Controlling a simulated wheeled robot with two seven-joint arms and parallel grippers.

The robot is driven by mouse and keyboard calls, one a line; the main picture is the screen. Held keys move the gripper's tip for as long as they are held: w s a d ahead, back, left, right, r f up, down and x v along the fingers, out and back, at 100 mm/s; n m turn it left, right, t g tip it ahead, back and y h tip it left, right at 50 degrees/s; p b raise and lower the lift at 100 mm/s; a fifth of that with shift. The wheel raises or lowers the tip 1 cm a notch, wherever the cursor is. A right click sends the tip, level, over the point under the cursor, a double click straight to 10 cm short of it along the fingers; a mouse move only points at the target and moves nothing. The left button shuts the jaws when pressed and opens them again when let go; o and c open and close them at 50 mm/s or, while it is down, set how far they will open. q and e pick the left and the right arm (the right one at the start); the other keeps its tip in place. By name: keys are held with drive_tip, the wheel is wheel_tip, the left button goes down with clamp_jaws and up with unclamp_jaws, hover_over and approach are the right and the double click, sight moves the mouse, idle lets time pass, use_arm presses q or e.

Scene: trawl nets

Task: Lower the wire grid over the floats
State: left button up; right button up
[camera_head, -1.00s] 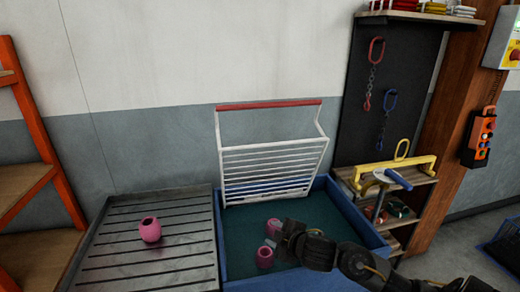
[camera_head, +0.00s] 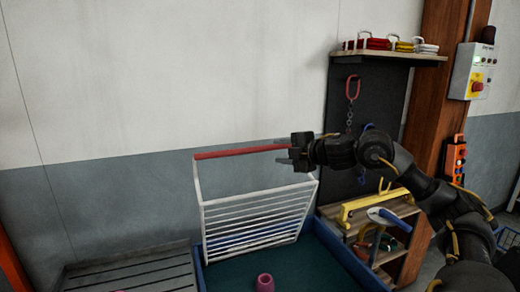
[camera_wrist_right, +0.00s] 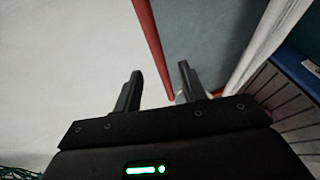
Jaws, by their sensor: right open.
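The white wire grid (camera_head: 255,215) stands tilted up at the back of the blue tub (camera_head: 345,255), with a red bar (camera_head: 235,152) along its top. One pink float (camera_head: 265,283) shows inside the tub at the bottom edge of the head view. My right gripper (camera_head: 290,152) is at the right end of the red bar. In the right wrist view my right gripper (camera_wrist_right: 160,76) is open, and the red bar (camera_wrist_right: 150,35) runs between its fingers in the picture. Whether the fingers touch the bar I cannot tell. My left gripper is not in view.
A slatted grey table (camera_head: 130,272) stands left of the tub. To the right is a wooden shelf unit (camera_head: 385,240) with a yellow bar (camera_head: 375,203) and a blue-handled tool (camera_head: 390,217). A red hook on a chain (camera_head: 352,88) hangs behind my right arm.

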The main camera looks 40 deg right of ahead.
sight(259, 150)
drive_tip(key=p+x, duration=0.1)
drive_tip(key=x, duration=0.2)
drive_tip(key=p+x, duration=0.1)
drive_tip(key=x, duration=0.2)
drive_tip(key=p+x, duration=0.2)
drive_tip(key=x, duration=0.1)
drive_tip(key=shift+w+a+r, duration=0.35)
drive_tip(key=shift+w, duration=0.1)
drive_tip(key=shift+w+a+f, duration=0.1)
drive_tip(key=shift+w+f, duration=0.1)
drive_tip(key=shift+w, duration=0.2)
